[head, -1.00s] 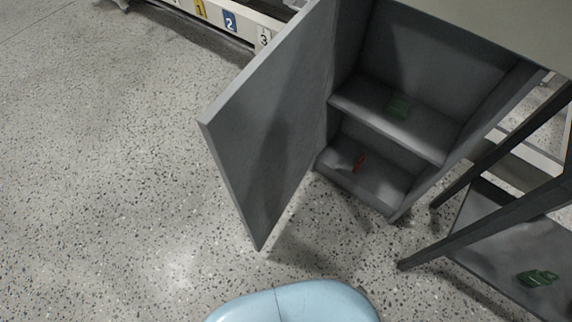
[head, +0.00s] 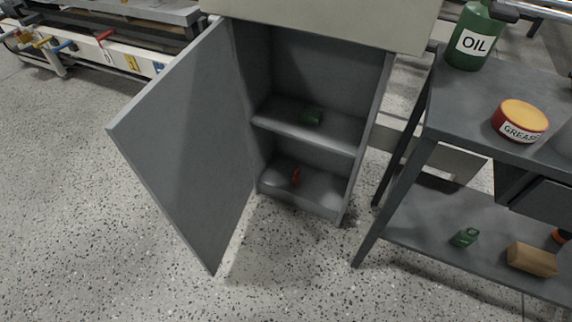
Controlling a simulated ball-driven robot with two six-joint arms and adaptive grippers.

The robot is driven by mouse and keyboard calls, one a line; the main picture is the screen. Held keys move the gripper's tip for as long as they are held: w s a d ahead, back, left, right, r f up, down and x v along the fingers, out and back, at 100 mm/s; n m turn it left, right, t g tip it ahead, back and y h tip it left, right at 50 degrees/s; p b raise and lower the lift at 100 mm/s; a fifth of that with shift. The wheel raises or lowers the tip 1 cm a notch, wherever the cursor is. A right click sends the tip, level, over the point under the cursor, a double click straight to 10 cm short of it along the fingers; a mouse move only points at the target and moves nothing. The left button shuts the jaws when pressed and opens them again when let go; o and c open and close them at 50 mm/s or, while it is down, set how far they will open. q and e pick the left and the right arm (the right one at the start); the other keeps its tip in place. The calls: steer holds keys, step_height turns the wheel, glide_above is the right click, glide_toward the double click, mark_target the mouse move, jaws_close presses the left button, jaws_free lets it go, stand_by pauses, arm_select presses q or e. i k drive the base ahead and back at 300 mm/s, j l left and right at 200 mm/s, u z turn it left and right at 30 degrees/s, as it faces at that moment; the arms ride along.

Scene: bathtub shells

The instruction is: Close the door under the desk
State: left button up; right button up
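The grey door (head: 183,147) stands wide open, swung out to the left of the cabinet (head: 312,60) under the desk (head: 330,22). Its free edge points towards me and its lower corner is just above the floor. Neither of my grippers shows in the head view.
A grey workbench (head: 440,95) at the right holds a green oil bottle (head: 473,38) and a grease tin (head: 520,119). Its lower shelf (head: 425,225) carries a green object and a brown block (head: 531,259). The speckled floor (head: 70,210) at left and front is clear.

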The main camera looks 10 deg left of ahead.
mark_target(182, 135)
steer(key=j+z, duration=0.35)
steer(key=j, duration=0.2)
steer(key=j+z, duration=0.35)
steer(key=j, duration=0.2)
steer(key=j+z, duration=0.35)
steer(key=j, duration=0.2)
steer(key=k+j, duration=0.1)
steer(key=j, duration=0.3)
steer(key=k+j, duration=0.1)
steer(key=j, duration=0.7)
steer(key=k, duration=0.1)
